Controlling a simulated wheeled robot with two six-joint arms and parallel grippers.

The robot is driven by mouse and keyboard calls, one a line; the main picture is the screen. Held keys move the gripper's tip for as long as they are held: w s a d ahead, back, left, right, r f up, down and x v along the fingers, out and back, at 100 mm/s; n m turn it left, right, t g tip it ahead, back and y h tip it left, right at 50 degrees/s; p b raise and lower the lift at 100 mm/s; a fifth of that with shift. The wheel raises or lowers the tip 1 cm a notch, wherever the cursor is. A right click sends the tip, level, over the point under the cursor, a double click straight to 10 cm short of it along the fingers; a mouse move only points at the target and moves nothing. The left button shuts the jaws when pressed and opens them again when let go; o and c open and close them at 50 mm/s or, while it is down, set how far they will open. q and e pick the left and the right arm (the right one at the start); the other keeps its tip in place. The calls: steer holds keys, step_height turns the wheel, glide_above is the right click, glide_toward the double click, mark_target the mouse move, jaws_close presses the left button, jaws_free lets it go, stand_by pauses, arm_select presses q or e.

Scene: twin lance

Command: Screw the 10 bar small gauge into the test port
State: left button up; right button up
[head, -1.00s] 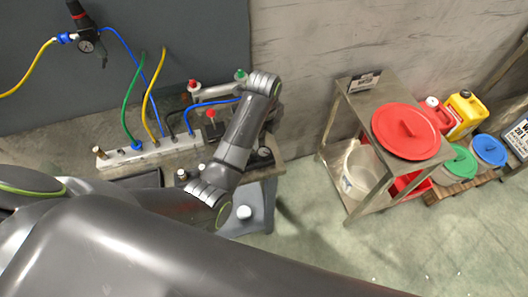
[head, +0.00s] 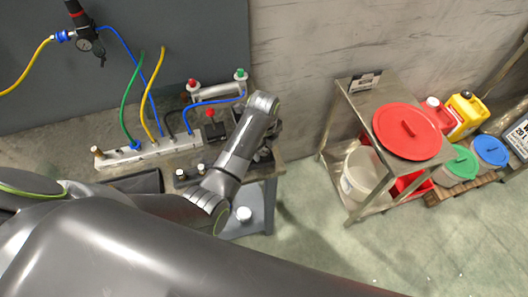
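My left arm reaches over the right end of the bench. My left gripper (head: 262,152) is a dark shape low beside its forearm, mostly hidden, so its fingers and anything in them cannot be made out. Two small white-topped pieces (head: 201,168) stand at the bench's front edge; I cannot tell whether either is the 10 bar gauge. A pale manifold block (head: 165,148) with hoses and a brass fitting at its left end lies on the bench. A pipe assembly (head: 215,91) with red and green knobs stands behind it. The test port cannot be singled out. My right gripper is out of view.
A regulator with a dial (head: 84,45) hangs on the dark panel. A black tray (head: 137,182) lies at the bench front. To the right stands a metal cart (head: 358,108) with a red lid (head: 407,131). Floor between bench and cart is clear.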

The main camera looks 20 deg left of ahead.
mark_target(264, 151)
arm_select(q)
steer(key=c, duration=0.7)
steer(key=shift+r+p, duration=0.6)
steer(key=shift+r, duration=0.15)
steer(key=shift+r, duration=1.65)
steer(key=shift+s+f, duration=0.1)
